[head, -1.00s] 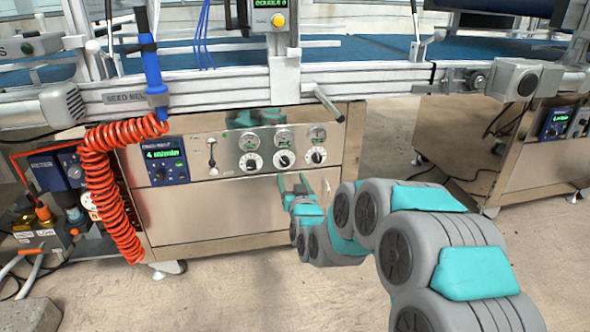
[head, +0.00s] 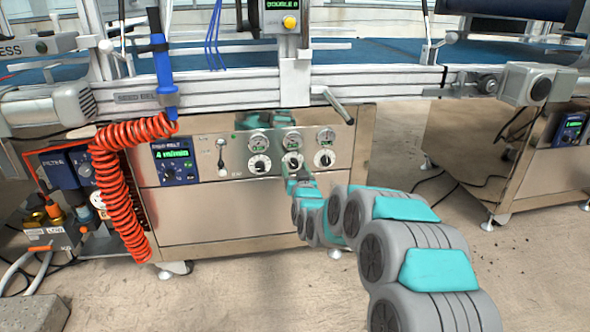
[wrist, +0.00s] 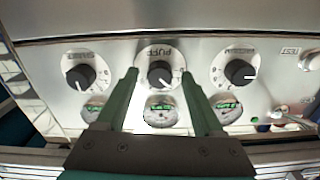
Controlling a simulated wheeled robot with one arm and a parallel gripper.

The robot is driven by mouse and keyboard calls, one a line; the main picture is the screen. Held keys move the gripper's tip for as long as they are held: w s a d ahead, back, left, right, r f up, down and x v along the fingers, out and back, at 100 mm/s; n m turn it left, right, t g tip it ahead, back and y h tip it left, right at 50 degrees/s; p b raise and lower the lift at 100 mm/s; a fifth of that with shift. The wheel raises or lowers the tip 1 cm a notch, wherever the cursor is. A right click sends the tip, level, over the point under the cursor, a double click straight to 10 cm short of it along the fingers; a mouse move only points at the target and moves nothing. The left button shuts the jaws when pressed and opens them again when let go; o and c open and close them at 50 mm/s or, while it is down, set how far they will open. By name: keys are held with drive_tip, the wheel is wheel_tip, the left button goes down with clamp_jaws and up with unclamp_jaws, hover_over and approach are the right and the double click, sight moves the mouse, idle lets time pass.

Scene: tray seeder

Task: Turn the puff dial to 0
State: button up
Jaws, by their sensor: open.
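The puff dial (wrist: 159,74) is a black knob on a white round scale, the middle of three. Its label reads upside down in the wrist view. Its white mark seems to point low and slightly right there; I cannot read the number. In the head view the puff dial (head: 292,162) is partly behind my fingertips. My gripper (wrist: 160,76) is open, with one green finger on each side of the dial in the wrist picture. I cannot tell whether the fingers touch it. My gripper (head: 296,180) is just in front of the panel in the head view.
Two similar dials flank it, the left (wrist: 78,77) and right (wrist: 235,74) in the wrist view. A gauge (head: 292,141) sits above the puff dial. A lever (head: 221,158) and a blue display box (head: 175,160) lie left. A handle (head: 339,106) sticks out above the panel.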

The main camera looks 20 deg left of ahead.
clamp_jaws()
idle(0.5)
